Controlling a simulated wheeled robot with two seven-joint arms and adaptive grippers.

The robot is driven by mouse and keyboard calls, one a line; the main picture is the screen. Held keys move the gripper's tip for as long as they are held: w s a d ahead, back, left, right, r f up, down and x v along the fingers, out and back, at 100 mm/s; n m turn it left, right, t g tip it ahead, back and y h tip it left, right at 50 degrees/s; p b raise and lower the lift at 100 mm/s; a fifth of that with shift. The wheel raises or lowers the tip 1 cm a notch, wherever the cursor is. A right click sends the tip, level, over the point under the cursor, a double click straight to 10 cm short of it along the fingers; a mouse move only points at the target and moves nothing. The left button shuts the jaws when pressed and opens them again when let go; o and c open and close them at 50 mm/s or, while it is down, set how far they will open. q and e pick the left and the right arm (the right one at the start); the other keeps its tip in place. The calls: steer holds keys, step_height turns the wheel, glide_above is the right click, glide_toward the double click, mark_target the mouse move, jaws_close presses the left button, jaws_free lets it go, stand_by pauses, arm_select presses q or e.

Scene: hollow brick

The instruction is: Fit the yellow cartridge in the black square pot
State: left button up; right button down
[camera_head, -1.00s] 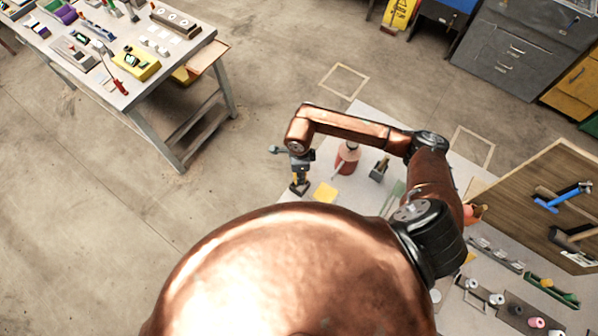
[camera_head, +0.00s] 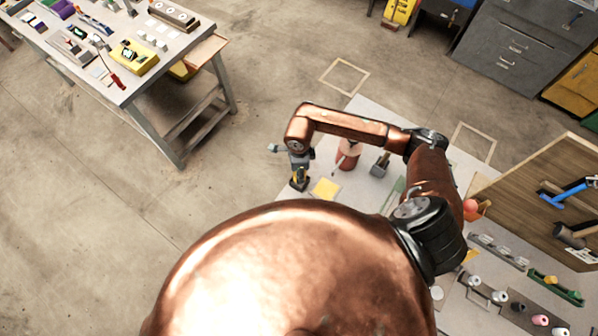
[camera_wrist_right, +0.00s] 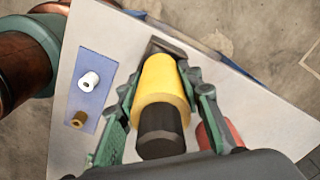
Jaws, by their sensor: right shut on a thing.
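The yellow cartridge (camera_wrist_right: 163,82) is a cylinder with a black near end. My right gripper (camera_wrist_right: 162,92) is shut on it, with a green finger on each side; the cartridge's far end points at the table. The black square pot (camera_wrist_right: 172,46) shows only as a dark edge at that far end, mostly hidden. I cannot tell whether the cartridge is inside it or just above it. In the head view my right gripper (camera_head: 299,172) is over the dark pot (camera_head: 299,186) at the table's left edge. My left gripper is not in view.
A yellow square (camera_head: 325,188) and a red bottle-like object (camera_head: 348,155) are on the table right of the gripper. A blue mat (camera_wrist_right: 89,90) with a white and a brown piece shows in the wrist view. A tool panel (camera_head: 550,190) stands at right.

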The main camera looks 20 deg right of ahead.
stand_by(1.2)
steer(key=shift+f+b, duration=1.75)
steer(key=shift+b, duration=0.05)
stand_by(0.3)
steer(key=c, duration=1.3)
jaws_free()
steer(key=shift+o, duration=0.2)
step_height(320, 180, up, 12)
steer(key=shift+r, duration=0.1)
